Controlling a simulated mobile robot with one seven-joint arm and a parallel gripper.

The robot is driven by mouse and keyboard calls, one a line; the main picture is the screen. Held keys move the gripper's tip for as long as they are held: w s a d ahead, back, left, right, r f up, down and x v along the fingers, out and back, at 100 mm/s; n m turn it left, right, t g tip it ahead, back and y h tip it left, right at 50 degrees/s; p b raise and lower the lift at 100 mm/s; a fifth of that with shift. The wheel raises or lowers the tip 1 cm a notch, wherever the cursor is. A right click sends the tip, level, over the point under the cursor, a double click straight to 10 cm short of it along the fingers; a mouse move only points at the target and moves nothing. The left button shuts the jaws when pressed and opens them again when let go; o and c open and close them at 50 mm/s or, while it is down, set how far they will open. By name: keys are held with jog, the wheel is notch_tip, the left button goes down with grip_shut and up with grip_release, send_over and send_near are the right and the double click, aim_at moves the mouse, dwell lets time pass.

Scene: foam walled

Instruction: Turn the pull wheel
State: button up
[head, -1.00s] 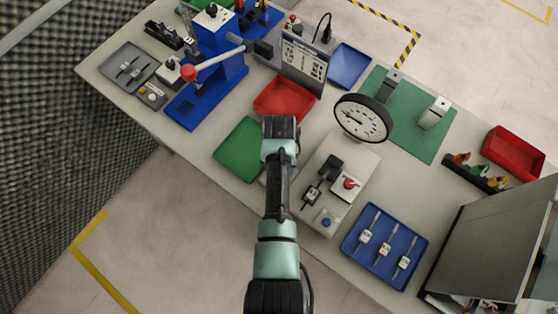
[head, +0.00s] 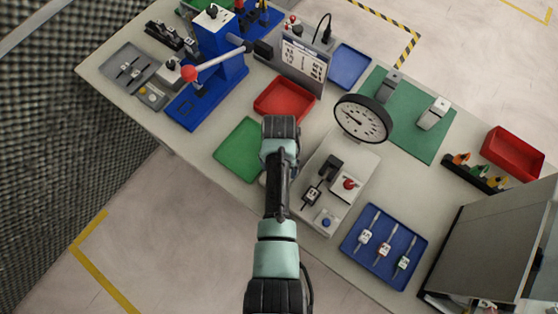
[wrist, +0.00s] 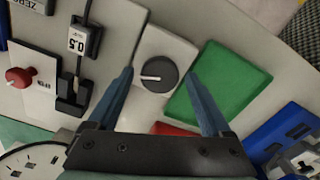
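In the wrist view a round dark grey knob (wrist: 157,74) with a white pointer line sits on a pale block; it looks like the pull wheel. Its pointer points left in that view. My gripper (wrist: 161,73) is open, with one blue-grey finger on each side of the knob, apart from it as far as I can see. Nothing is held. How high the fingertips are above the knob I cannot tell. In the head view my arm (head: 279,190) hides the knob and the fingers. A round dial gauge (head: 362,119) stands behind a pale base with a red button (head: 349,184).
A slotted holder with a tagged part (wrist: 83,45) stands nearby. A blue tray (head: 402,273) with tagged tools is at front right. A blue press (head: 218,65) stands at left.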

dwell(0.3)
notch_tip(320, 180, up, 13)
jog(key=b, duration=0.1)
jog(key=shift+b, duration=0.3)
dwell(0.6)
jog(key=w+r+n+t+b, duration=0.1)
jog(key=w+r+t+b, duration=0.2)
jog(key=w+r+t, duration=1)
notch_tip(320, 180, up, 16)
jog(key=w+t, duration=0.2)
jog(key=s+r+n+t+b, duration=0.1)
jog(key=s+r+t, duration=0.5)
jog(key=r, duration=0.8)
jog(key=s+r+n+t+b, duration=0.1)
jog(key=s+r+t+b, duration=0.1)
jog(key=s+r+t, duration=0.4)
jog(key=s+r, duration=0.5)
jog(key=r, duration=0.3)
jog(key=shift+r, duration=0.15)
